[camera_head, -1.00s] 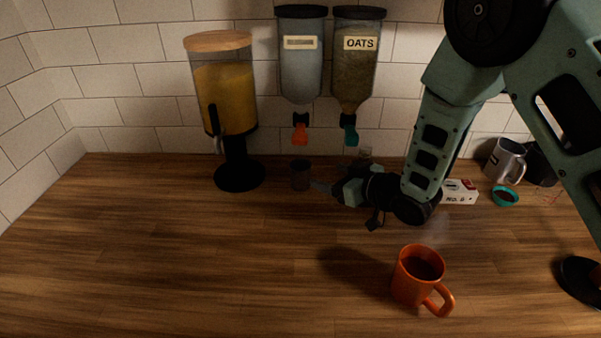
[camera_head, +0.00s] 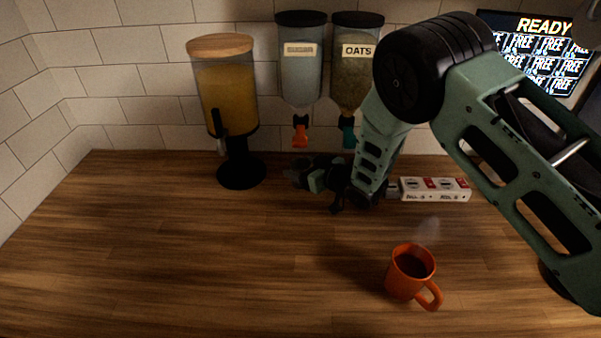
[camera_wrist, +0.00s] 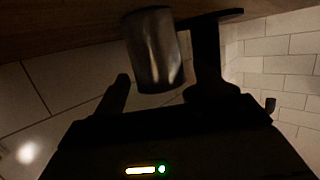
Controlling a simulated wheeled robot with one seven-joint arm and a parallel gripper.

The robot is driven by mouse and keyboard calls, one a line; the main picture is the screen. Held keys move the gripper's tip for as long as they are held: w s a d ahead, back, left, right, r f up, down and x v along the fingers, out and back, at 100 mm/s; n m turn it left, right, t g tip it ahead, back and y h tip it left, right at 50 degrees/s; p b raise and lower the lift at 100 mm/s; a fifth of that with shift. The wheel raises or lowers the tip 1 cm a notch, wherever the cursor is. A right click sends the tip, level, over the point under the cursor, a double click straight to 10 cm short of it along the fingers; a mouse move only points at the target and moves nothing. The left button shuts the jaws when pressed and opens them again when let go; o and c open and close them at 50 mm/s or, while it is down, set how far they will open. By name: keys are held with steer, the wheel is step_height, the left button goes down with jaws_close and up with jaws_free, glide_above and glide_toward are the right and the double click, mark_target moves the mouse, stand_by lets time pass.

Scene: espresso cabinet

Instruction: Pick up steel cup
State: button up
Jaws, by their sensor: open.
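The steel cup (camera_wrist: 155,50) is a plain grey metal cylinder in the wrist view, where the picture is turned over and the counter is at the top. It stands on the counter in front of my gripper. One dark finger shows at lower left of the cup; the other is hard to separate from dark shapes on the right. In the head view my gripper (camera_head: 303,173) is open, low over the counter below the orange-spouted dispenser. There the cup is mostly hidden at the gripper, and I cannot tell whether the fingers touch it.
A juice dispenser (camera_head: 226,88) on a black stand (camera_head: 241,173) is close to the left of my gripper. Two wall dispensers (camera_head: 300,65) hang above. White boxes (camera_head: 434,189) lie to the right. A steaming orange mug (camera_head: 409,272) stands in front. The left counter is clear.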

steer(key=c, duration=1.2)
